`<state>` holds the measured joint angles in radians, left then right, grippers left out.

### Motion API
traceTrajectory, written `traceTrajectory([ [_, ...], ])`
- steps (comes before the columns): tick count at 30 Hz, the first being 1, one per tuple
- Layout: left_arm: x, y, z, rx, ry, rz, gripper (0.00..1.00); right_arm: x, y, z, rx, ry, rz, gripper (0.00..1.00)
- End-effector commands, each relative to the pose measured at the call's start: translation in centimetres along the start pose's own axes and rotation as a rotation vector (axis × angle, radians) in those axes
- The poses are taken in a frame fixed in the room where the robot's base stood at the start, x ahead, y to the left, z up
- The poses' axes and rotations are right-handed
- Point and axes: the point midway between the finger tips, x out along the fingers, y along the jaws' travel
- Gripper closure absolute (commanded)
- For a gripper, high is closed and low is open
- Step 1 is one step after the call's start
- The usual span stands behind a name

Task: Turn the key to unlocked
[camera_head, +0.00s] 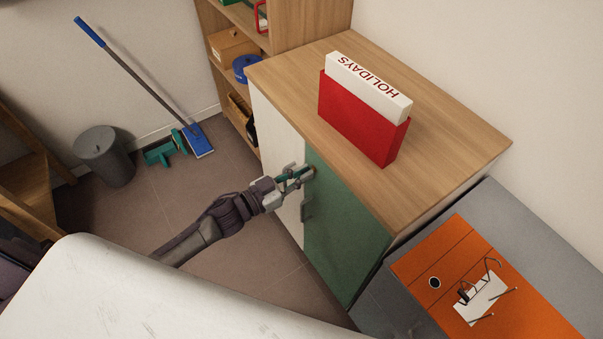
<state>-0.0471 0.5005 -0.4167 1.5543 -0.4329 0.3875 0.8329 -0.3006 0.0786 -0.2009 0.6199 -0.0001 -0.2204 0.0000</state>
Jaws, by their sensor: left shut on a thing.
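My left gripper (299,176) reaches in from the left to the front of a low cabinet with a wooden top (440,130). Its fingertips are at the upper edge of the green door (342,230), close to the seam with the white door (277,128). The gripper is shut on the key, which the fingers hide almost fully. I cannot tell which way the key is turned. A grey handle (306,209) sits on the front just below the gripper. Both doors look closed. My right gripper is not in view.
A red box file marked HOLIDAYS (350,120) stands on the cabinet top. An orange surface (430,262) with glasses and paper is at lower right. A grey bin (104,157), a blue mop (198,141) and shelves (285,35) stand behind.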

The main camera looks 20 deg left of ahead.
Motion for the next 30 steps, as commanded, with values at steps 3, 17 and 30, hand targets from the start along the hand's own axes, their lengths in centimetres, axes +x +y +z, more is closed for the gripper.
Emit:
traceTrajectory([
  [3, -0.01, 0.0, -0.01, 0.029, 0.0, 0.0, 1.0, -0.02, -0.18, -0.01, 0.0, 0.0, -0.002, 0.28],
  [17, 0.01, 0.1, 0.01, 0.364, 0.001, -0.001, 1.0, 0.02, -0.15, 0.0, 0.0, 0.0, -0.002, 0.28],
  [30, -0.01, 0.21, 0.19, 0.784, 0.0, -0.001, 1.0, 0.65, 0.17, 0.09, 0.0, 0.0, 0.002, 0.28],
])
